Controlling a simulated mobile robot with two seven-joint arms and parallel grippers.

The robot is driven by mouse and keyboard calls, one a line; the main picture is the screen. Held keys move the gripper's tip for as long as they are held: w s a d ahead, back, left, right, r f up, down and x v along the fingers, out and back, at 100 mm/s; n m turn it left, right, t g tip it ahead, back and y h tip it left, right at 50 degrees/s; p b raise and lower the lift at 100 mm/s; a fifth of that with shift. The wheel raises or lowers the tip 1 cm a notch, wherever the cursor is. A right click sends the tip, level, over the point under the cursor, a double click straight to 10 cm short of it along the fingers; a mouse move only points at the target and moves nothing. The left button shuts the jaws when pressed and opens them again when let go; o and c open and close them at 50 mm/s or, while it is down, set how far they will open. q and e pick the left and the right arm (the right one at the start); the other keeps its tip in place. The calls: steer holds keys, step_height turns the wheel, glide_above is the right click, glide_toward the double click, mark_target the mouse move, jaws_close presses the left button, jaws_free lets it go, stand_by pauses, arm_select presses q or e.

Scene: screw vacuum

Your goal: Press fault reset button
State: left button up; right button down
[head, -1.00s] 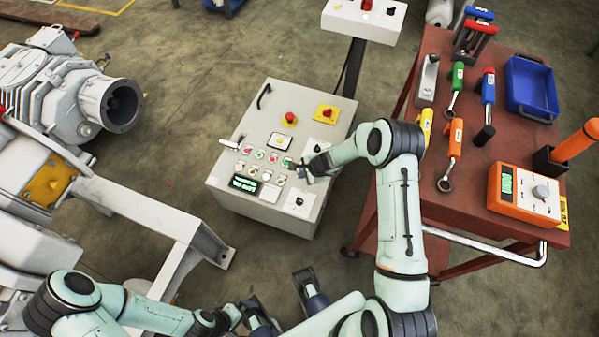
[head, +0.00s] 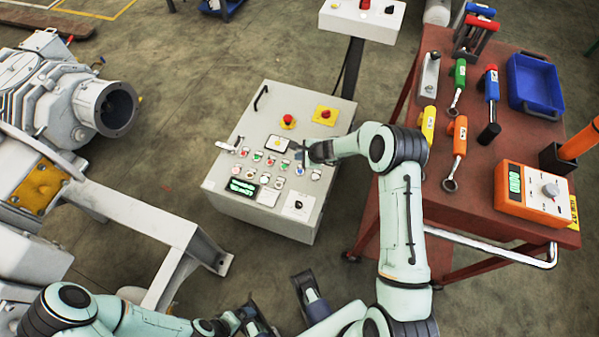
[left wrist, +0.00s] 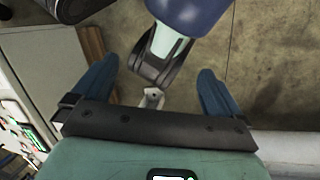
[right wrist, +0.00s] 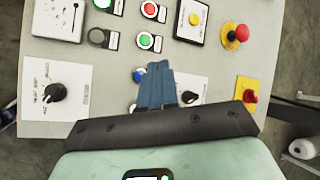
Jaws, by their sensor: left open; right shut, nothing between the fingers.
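The control box (head: 230,190) has a sloping grey panel with several small coloured push buttons, a display and knobs. A blue push button (right wrist: 139,75) shows in the right wrist view, just left of my right gripper's fingertips (right wrist: 158,68); I cannot read its label. My right gripper (head: 301,153) is shut and empty, over the right part of the panel in the head view. Whether it touches the panel I cannot tell. Its fingers hide part of the panel. My left gripper (left wrist: 153,80) is open and empty, low in the head view, away from the box.
A red emergency stop (head: 287,120) stands on the panel's upper part, with a yellow-plated switch (head: 325,115) beside it. A red tool cart (head: 480,205) is on the right. Grey machinery (head: 60,100) is on the left. Bare floor lies around the box.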

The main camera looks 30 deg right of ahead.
mark_target(300, 172)
step_height(300, 172, down, 6)
steer(key=b, duration=0.5)
steer(key=shift+f, duration=0.25)
arm_select(q)
steer(key=w+a+f+t+y, duration=0.1)
steer(key=w+a+f+t, duration=0.1)
steer(key=w+f, duration=0.5)
steer(key=shift+w+a+n+t+b, duration=0.3)
steer(key=shift+w+a+t+b, duration=0.1)
steer(key=shift+w+a, duration=0.4)
arm_select(e)
steer(key=shift+f, duration=0.15)
arm_select(q)
steer(key=shift+s+f, duration=0.1)
steer(key=shift+f+b, duration=0.6)
steer(key=shift+f, duration=0.2)
arm_select(e)
steer(key=shift+f, duration=0.45)
